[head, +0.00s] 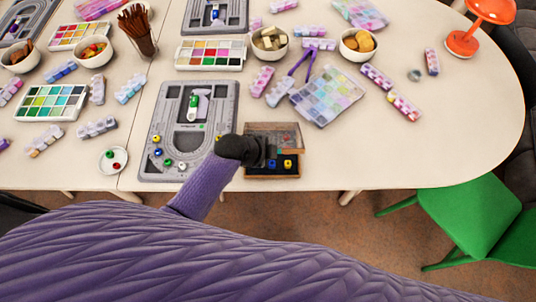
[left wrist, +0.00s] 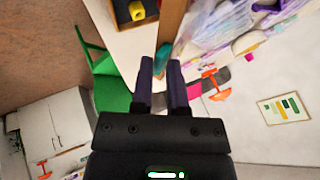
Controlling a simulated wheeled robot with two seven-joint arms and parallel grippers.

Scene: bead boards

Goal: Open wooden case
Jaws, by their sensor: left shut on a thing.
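The small wooden case (head: 272,177) sits at the table's front edge in the head view. Its lid (head: 280,128), a wooden frame with a see-through panel, stands raised and tilted at the back, so the dark inside shows. A blue bead (head: 271,163) and a yellow bead (head: 287,163) lie inside. My left gripper (head: 268,152) is at the case's left side. In the left wrist view its fingers (left wrist: 161,68) are close around the end of a wooden edge (left wrist: 171,22), which looks like the lid's. The exact contact is hard to see. My right gripper is not in view.
A grey bead board (head: 211,140) with loose beads lies just left of the case. A clear bead box (head: 326,96) with compartments lies behind it to the right. The table right of the case is mostly clear. A green chair (head: 468,215) stands beyond the front edge.

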